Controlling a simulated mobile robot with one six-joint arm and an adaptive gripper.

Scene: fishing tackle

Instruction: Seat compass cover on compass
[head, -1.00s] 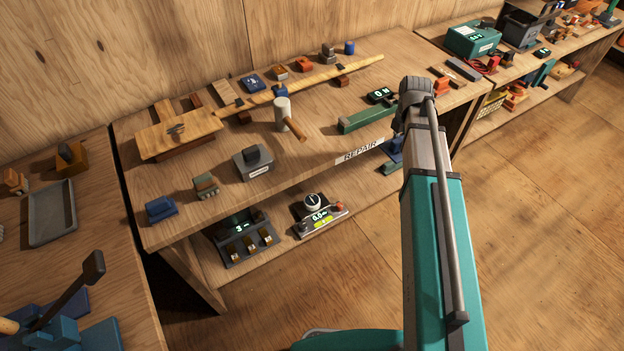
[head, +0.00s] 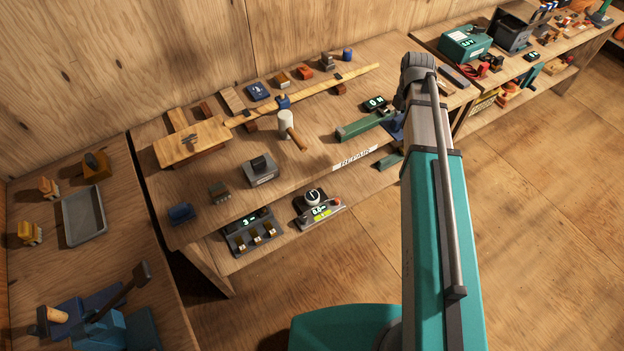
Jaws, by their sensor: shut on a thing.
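My gripper is not in view; my own teal arm rises on the right of the head view and hides part of the bench behind it. I cannot surely pick out the compass or its cover among the small things here. Whatever my gripper may hold is hidden too.
A lower shelf carries a dial device (head: 315,200). A grey tray (head: 84,216) lies on the left bench. Floor at right is clear.

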